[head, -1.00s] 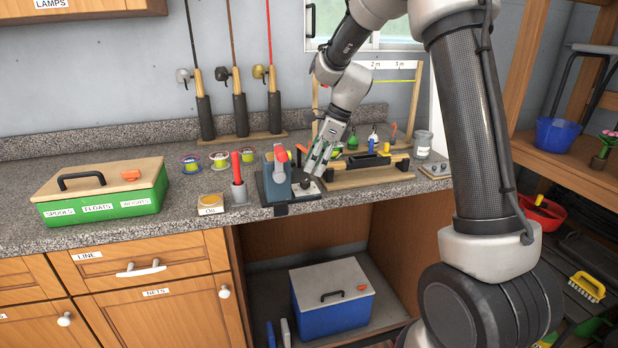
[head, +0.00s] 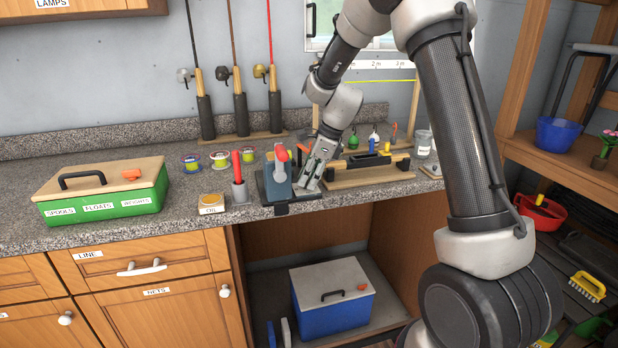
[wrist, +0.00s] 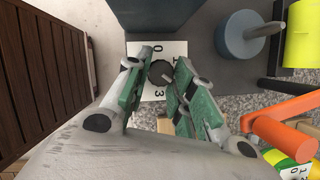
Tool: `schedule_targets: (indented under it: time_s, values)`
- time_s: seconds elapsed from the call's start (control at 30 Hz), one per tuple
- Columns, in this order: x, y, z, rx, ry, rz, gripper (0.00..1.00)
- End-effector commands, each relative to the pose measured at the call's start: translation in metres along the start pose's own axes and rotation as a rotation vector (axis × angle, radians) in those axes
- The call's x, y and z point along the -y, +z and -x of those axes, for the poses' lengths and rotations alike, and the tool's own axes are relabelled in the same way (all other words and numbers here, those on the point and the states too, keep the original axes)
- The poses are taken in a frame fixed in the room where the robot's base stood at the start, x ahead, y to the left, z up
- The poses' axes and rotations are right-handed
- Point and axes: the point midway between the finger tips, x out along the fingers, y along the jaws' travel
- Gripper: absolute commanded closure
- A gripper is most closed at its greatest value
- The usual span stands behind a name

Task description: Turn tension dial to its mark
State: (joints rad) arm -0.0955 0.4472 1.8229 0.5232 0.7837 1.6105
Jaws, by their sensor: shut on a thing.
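The tension dial is a dark round knob (wrist: 160,72) on a white plate (wrist: 147,53) marked with digits; 0, 1 and 3 show in the wrist view. My gripper (wrist: 157,78) is shut on the dial, one green-padded finger on each side of it. The right finger covers part of the plate, and I cannot make out a target mark or the dial's pointer. In the head view my gripper (head: 307,184) points down at the plate, right of the blue winder body (head: 277,182), and hides the dial.
A wooden stand (head: 372,178) with a black bar is close on the right of my gripper. A green box (head: 105,207) sits further left.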

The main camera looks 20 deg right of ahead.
Motion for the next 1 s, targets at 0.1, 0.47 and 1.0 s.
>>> schedule_targets:
  time_s: [0.1, 0.47, 1.0]
  values:
    - [0.0002, 0.0000, 0.0001, 0.000, 0.002, 0.004, 0.99]
    - [0.0019, -0.0002, -0.0003, 0.000, 0.059, 0.139, 0.99]
    - [0.0053, 0.0015, -0.0005, 0.000, 0.209, 0.503, 0.99]
